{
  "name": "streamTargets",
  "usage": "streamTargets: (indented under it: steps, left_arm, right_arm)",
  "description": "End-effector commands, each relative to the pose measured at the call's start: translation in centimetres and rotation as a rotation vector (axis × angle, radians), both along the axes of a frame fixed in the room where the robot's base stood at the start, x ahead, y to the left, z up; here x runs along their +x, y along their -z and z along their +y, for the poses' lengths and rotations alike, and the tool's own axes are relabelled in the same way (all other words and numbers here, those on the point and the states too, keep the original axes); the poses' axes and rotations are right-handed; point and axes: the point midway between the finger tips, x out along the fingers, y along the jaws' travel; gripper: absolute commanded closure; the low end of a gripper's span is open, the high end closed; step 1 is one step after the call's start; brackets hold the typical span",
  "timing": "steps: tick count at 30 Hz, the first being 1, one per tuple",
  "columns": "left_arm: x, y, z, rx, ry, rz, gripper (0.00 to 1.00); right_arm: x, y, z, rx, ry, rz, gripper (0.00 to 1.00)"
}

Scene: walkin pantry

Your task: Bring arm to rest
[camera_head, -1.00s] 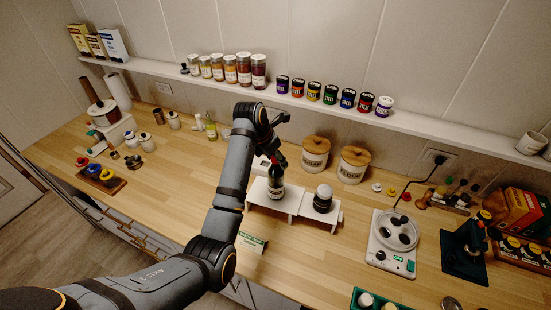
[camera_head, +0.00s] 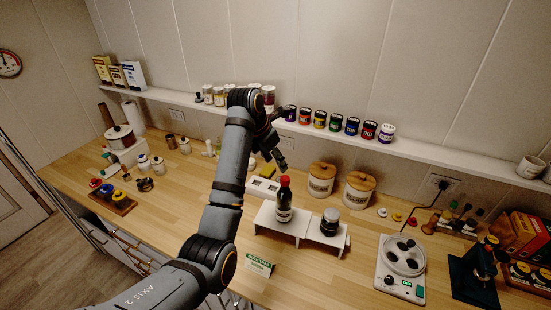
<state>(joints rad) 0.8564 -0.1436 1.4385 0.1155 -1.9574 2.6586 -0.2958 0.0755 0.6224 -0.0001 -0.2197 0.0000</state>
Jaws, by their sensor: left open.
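My left arm reaches in from the lower left over the wooden counter. Its gripper (camera_head: 281,158) is open and empty, pointing down. It is just behind and above a dark bottle with a red cap (camera_head: 284,200), apart from it as far as I can see. The bottle stands upright on a small white riser (camera_head: 305,230). My right gripper is not in view.
A wall shelf (camera_head: 440,158) with several jars runs behind the arm. Two wood-lidded canisters (camera_head: 321,182) stand behind the riser. A white hotplate device (camera_head: 400,280) and a dark stand (camera_head: 474,280) are at right. The counter left of the arm (camera_head: 185,195) has bare room.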

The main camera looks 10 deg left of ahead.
Motion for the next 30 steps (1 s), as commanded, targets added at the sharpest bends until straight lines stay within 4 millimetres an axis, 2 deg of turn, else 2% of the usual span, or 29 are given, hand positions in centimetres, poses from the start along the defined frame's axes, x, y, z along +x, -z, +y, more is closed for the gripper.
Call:
streamTargets:
  steps: [3,5,8,11,12,14,15,18,21,24,30]
  left_arm:
    - [0.0,0.1,0.0,0.001,0.003,-0.001,0.49]
    - [-0.3,1.0,0.3,0.013,0.028,-0.004,0.49]
    - [-1.7,4.6,1.8,0.081,0.169,-0.037,0.49]
    - [-5.0,10.2,4.3,0.212,0.438,-0.092,0.49]
    - [-6.8,12.3,5.3,0.275,0.57,-0.117,0.49]
    - [-9.6,15.1,6.8,0.375,0.777,-0.146,0.49]
    - [-11.7,16.8,7.8,0.44,0.918,-0.161,0.49]
    - [-16.7,19.7,9.6,0.586,1.259,-0.187,0.49]
    - [-20.6,21.0,10.8,0.691,1.537,-0.196,0.49]
    - [-23.8,21.7,11.5,0.764,1.764,-0.2,0.49]
    - [-28.8,22.0,12.3,0.862,2.139,-0.201,0.49]
  right_arm:
    - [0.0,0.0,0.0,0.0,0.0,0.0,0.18]
    - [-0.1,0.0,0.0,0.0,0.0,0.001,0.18]
    - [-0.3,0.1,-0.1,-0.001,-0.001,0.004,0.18]
    - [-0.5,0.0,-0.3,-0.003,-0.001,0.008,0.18]
    - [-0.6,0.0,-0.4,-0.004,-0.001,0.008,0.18]
    - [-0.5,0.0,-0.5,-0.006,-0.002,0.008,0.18]
    - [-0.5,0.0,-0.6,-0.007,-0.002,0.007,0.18]
    - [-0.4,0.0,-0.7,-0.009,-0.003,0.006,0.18]
    - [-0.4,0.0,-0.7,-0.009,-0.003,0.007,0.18]
    - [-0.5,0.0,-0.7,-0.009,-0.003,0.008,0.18]
    - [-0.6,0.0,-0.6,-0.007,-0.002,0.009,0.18]
